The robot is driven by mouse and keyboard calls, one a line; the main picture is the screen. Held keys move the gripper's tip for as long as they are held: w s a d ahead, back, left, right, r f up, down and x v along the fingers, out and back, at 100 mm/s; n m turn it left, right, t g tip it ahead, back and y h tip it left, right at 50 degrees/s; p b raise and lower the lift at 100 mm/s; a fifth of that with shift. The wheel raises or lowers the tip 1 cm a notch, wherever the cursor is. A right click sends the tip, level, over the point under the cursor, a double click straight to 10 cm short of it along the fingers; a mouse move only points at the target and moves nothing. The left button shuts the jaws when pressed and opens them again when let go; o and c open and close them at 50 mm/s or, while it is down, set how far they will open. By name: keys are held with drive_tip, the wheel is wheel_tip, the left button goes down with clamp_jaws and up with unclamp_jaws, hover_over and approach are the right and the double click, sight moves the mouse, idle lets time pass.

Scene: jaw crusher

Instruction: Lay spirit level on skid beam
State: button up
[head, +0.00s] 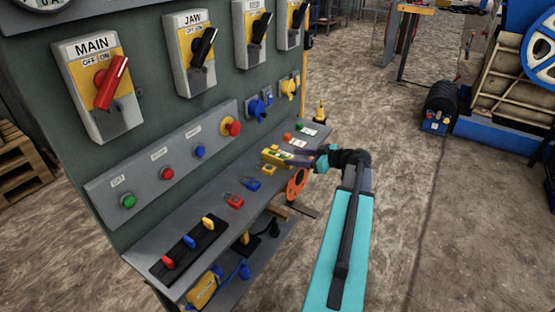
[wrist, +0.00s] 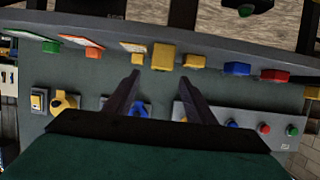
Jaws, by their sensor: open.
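A short yellow block, which looks like the spirit level (head: 273,154), lies on the sloping grey shelf of the control panel in the head view. In the wrist view the yellow block (wrist: 163,57) shows just beyond my fingertips, roughly in line with the gap between them. My gripper (head: 291,157) is open and close to the block; it also shows in the wrist view (wrist: 160,76) with nothing between the fingers. The arm partly hides the shelf's right end. A blue beam (head: 490,132) under the machine at the far right looks like the skid beam.
Switches and buttons line the panel (head: 150,130) behind. An orange reel (head: 297,184) is below the shelf. A dark motor (head: 440,101) stands by the machine. The floor between is mostly clear.

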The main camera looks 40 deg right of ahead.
sight(278, 155)
drive_tip(key=shift+x, duration=2.05)
drive_tip(key=shift+p+x, duration=1)
drive_tip(key=shift+x, duration=1.6)
clamp_jaws()
drive_tip(key=shift+r, duration=0.25)
